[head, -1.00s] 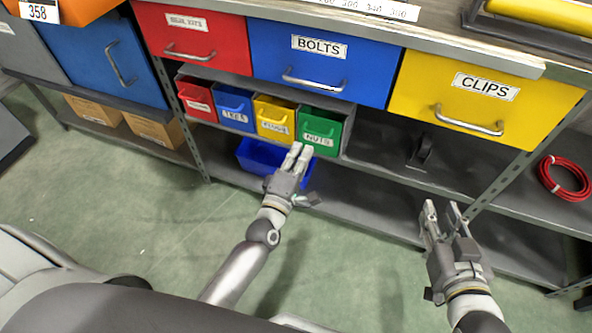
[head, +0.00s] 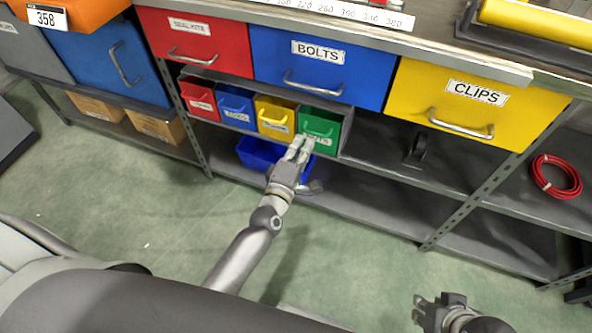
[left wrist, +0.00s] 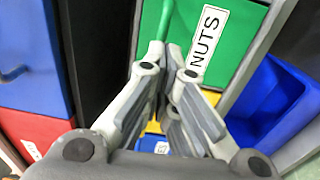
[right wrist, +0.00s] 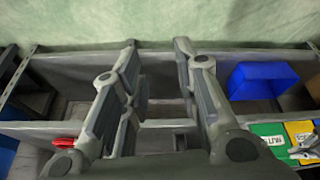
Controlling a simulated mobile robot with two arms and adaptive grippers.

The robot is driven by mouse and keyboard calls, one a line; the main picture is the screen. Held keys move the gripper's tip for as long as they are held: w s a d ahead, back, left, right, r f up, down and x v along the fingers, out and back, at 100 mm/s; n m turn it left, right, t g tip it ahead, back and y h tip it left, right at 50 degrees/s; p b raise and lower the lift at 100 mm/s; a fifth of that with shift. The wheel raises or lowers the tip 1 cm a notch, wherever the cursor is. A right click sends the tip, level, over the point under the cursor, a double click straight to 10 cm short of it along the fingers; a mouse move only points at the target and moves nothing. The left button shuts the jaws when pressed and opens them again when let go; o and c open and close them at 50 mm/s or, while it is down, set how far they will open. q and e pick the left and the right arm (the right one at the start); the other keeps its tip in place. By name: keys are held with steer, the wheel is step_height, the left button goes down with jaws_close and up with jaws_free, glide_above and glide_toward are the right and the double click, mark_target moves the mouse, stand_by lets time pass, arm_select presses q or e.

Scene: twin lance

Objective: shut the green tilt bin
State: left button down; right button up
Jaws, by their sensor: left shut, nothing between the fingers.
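The green tilt bin (head: 320,124), labelled NUTS, is the rightmost small bin in the rack below the large drawers. Its green front fills the top of the left wrist view (left wrist: 235,45); how far it is tilted out is hard to tell. My left gripper (head: 302,142) is shut and empty at the lower left of that front, covering part of the label. In the left wrist view its fingertips (left wrist: 163,50) are beside the label; contact is unclear. My right gripper (head: 430,300) is low at the right, away from the bin. Its fingers (right wrist: 156,45) are apart with nothing between them.
Yellow (head: 275,117), blue (head: 237,107) and red (head: 198,98) small bins stand left of the green one. A blue open bin (head: 255,152) sits on the shelf below. Large drawers (head: 318,62) are above. The shelf right of the rack holds a dark bracket (head: 417,150).

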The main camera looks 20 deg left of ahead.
arm_select(q)
steer(key=shift+w+r+p, duration=0.2)
steer(key=shift+r+p, duration=0.05)
steer(key=shift+p, duration=0.05)
arm_select(e)
steer(key=shift+s+d+r, duration=0.15)
steer(key=shift+s+r, duration=0.1)
steer(key=shift+s, duration=0.3)
arm_select(q)
steer(key=shift+w+r+p, duration=0.3)
steer(key=shift+w+p, duration=0.1)
steer(key=shift+w, duration=0.1)
arm_select(e)
steer(key=shift+r, duration=0.4)
arm_select(q)
steer(key=shift+w+r, duration=0.25)
steer(key=shift+r, duration=0.05)
arm_select(e)
steer(key=shift+r, duration=0.1)
